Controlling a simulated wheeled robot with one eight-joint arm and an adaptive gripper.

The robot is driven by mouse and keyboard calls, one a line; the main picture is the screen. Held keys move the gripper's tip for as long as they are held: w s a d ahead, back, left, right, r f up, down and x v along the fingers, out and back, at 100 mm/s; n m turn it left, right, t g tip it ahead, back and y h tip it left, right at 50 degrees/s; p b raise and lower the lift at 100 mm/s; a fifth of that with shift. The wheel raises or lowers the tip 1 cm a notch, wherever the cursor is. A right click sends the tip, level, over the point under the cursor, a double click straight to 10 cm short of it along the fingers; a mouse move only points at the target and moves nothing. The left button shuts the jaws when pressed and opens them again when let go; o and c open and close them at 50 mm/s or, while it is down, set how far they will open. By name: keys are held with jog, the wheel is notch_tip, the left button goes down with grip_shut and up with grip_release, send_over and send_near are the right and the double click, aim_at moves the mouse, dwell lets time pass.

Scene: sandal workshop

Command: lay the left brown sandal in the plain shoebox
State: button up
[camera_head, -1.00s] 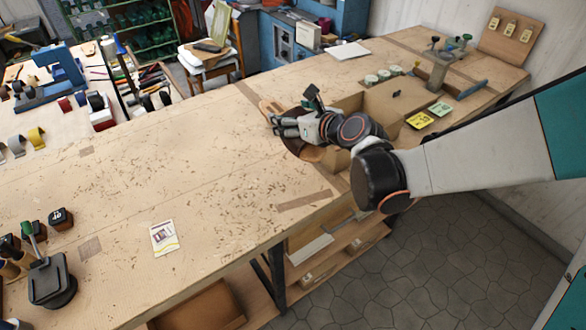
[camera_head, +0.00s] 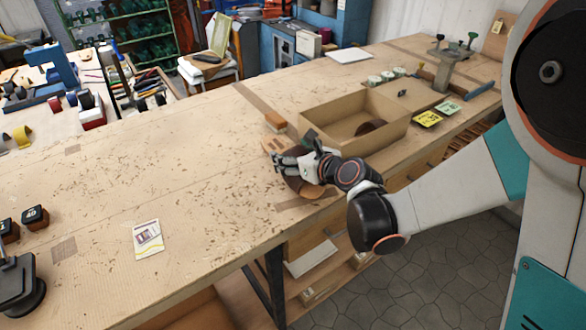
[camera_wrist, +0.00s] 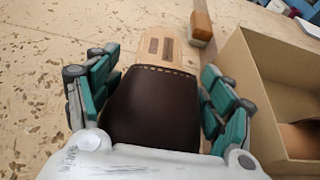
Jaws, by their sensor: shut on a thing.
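A brown sandal (camera_head: 293,183), with a wide dark strap and tan sole, is in my gripper (camera_head: 287,164). In the wrist view the sandal (camera_wrist: 150,105) lies between the two green-padded finger pairs, its tan end pointing away. My gripper is shut on it, to the near left of the plain shoebox (camera_head: 335,104) and outside it. I cannot tell whether the sole touches the bench. The shoebox is open, plain tan cardboard; its wall shows at the right of the wrist view (camera_wrist: 247,90). A brown curved piece (camera_head: 370,127) inside it looks like another sandal's strap.
A small wooden block (camera_head: 275,120) lies by the box's far left corner. Yellow and green cards (camera_head: 428,119) lie right of the box, with several round tins (camera_head: 382,77) behind. A printed card (camera_head: 148,237) lies front left. The bench left of my gripper is mostly clear.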

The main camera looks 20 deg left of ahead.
aim_at(319, 190)
jog(key=shift+f+b, duration=1.15)
jog(key=shift+f, duration=0.75)
jog(key=shift+f, duration=0.15)
jog(key=o, duration=1.5)
jog(key=shift+s+d+r, duration=0.15)
jog(key=shift+d+r, duration=0.05)
jog(key=shift+r, duration=0.1)
jog(key=p+v, duration=0.2)
jog(key=v, duration=0.9)
jog(key=shift+s+d+r+p, duration=0.1)
jog(key=shift+d+p, duration=0.1)
jog(key=shift+p, duration=0.15)
